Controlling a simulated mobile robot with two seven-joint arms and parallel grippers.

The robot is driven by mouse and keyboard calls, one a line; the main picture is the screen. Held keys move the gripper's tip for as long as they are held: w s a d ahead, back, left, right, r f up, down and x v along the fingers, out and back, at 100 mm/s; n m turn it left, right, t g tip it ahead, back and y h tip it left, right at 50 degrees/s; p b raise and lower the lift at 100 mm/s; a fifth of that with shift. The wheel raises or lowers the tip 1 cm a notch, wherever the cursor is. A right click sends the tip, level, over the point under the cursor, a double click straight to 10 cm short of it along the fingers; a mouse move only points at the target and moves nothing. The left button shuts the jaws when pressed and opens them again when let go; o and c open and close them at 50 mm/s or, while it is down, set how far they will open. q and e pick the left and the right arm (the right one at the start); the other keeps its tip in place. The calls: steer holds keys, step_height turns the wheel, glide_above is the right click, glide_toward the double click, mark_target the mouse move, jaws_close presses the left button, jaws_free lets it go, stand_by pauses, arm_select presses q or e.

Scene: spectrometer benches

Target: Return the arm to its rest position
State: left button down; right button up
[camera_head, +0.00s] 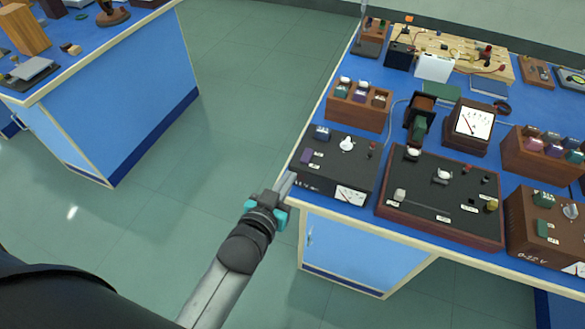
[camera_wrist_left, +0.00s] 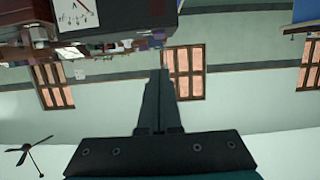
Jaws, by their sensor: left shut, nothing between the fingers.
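My left gripper (camera_head: 285,184) is at the near left corner of the right-hand bench, in front of a black instrument box (camera_head: 335,168) with a small meter on its face. In the left wrist view the gripper's two fingers (camera_wrist_left: 160,100) are together with nothing between them. I cannot tell from these views whether the gripper touches the bench edge. My right gripper is not in view.
Another blue bench (camera_head: 125,105) stands at the left. Green floor (camera_head: 240,90) lies clear between them.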

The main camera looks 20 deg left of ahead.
arm_select(q)
steer(key=shift+s, duration=0.25)
stand_by(0.4)
steer(key=s+f+m+g+b, duration=0.15)
steer(key=s+f+g, duration=0.35)
steer(key=f, duration=1)
steer(key=s+f+g+b, duration=0.25)
steer(key=s+f, duration=0.55)
steer(key=f, duration=0.6)
steer(key=s+a+f+g+b, duration=0.2)
steer(key=s+f+g, duration=0.1)
steer(key=s+f, duration=0.5)
steer(key=s+a+f+g+b, duration=0.1)
steer(key=s+f, duration=0.6)
steer(key=s, duration=0.7)
steer(key=shift+s+a+f+g+y+b, duration=0.15)
steer(key=shift+a+f+g+y+b, duration=0.35)
steer(key=shift+g, duration=0.65)
steer(key=shift+d+r+m, duration=0.1)
steer(key=shift+r+m, duration=0.05)
steer(key=shift+m, duration=0.1)
